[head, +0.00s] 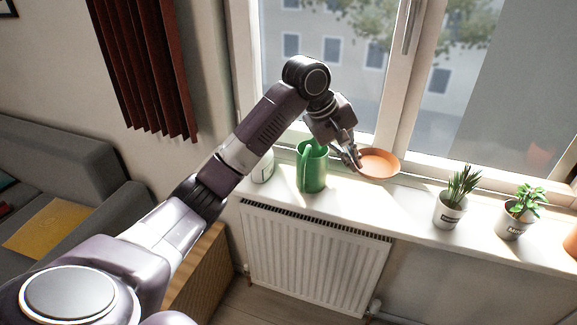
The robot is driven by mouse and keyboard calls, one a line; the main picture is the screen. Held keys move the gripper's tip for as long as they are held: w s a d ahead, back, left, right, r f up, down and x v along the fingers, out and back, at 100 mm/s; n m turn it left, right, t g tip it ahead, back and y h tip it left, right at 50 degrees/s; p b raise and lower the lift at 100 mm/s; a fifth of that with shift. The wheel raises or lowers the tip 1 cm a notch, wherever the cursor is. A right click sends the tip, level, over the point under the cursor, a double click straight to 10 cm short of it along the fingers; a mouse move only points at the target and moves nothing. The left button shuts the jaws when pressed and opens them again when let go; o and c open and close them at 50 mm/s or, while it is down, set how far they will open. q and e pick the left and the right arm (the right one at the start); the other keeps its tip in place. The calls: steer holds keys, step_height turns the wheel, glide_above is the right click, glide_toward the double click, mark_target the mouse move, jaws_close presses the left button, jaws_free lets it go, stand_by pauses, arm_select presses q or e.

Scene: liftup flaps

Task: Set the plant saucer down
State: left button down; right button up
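The plant saucer (380,163) is a shallow orange-brown dish at the window. My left gripper (354,162) is at its left edge, with the fingers seemingly closed on the rim. The saucer is slightly tilted and shows its inside. It is over or at the white windowsill (405,196); I cannot tell whether it touches the sill. My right gripper is out of view.
A green watering can (312,172) stands close to the left of the gripper. A white pot (263,168) is partly behind my arm. Two potted herbs (449,211) (514,222) stand to the right. A radiator (312,255) is below the sill.

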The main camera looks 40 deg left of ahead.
arm_select(q)
step_height(320, 180, up, 4)
steer(key=n+p, duration=0.1)
steer(key=p, duration=0.1)
glide_above(349, 205)
steer(key=s, duration=0.2)
steer(key=shift+s+a+r+t, duration=0.1)
steer(key=shift+a+t, duration=0.1)
steer(key=shift+t, duration=0.1)
steer(key=shift+w+a+r+n+y+p, duration=0.15)
steer(key=shift+w+r+n+y+p, duration=0.15)
steer(key=shift+n+p, duration=0.15)
step_height(349, 205, down, 20)
steer(key=p, duration=0.3)
steer(key=shift+r+p, duration=0.25)
steer(key=shift+p, duration=0.1)
steer(key=shift+f, duration=0.25)
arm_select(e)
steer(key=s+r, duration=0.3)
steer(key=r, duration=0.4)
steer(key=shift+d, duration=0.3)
arm_select(q)
steer(key=shift+f, duration=0.1)
steer(key=c, duration=2.5)
jaws_free()
steer(key=shift+o, duration=0.4)
